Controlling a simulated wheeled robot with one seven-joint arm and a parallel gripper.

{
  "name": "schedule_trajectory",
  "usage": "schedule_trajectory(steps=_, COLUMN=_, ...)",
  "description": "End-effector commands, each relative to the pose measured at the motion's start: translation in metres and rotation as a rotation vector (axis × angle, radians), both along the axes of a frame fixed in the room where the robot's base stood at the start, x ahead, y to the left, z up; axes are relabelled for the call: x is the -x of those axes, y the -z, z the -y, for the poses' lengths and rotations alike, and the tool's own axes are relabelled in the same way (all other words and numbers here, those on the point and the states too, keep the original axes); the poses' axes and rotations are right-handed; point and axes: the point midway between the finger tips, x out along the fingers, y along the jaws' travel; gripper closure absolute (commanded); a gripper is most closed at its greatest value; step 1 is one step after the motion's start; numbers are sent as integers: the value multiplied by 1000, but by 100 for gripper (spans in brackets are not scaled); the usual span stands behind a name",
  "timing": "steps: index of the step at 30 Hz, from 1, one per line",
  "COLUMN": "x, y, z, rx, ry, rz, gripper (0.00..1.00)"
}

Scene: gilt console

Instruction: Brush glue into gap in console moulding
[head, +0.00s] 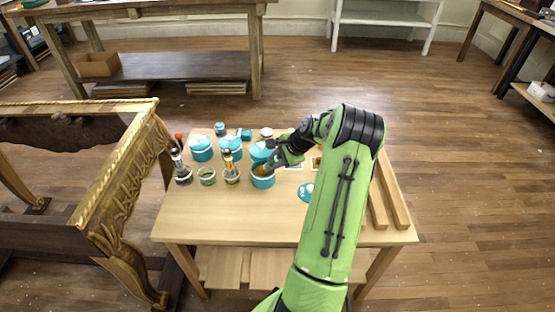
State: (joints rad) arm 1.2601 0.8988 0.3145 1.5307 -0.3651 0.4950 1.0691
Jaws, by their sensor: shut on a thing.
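The gilt console (116,184) stands at the left, with carved gold moulding along its rails and curved legs. The gap in its moulding is too small to make out. An open teal pot (263,182) with amber-brown contents stands on the wooden worktable (205,222). My gripper (274,162) is right over this pot, at its rim, well to the right of the console. It is shut on what seems to be the glue brush, which is mostly hidden by the gripper and pot. I cannot tell whether the bristles touch the glue.
More teal pots (202,149), a glass jar (207,176) and two holders with upright tools (231,168) crowd the table's back left. A teal lid (306,192) lies right of the pot. Wooden strips (393,190) lie along the right edge. The front left tabletop is clear.

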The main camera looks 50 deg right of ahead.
Motion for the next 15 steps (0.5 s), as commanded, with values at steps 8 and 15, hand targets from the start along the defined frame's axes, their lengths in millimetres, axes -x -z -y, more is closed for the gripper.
schedule_trajectory(steps=8, x=1, y=2, z=-1, rx=-4, ry=1, rz=-4, gripper=100)
schedule_trajectory(steps=15, x=1, y=-8, z=-1, rx=-4, ry=1, rz=-4, gripper=100)
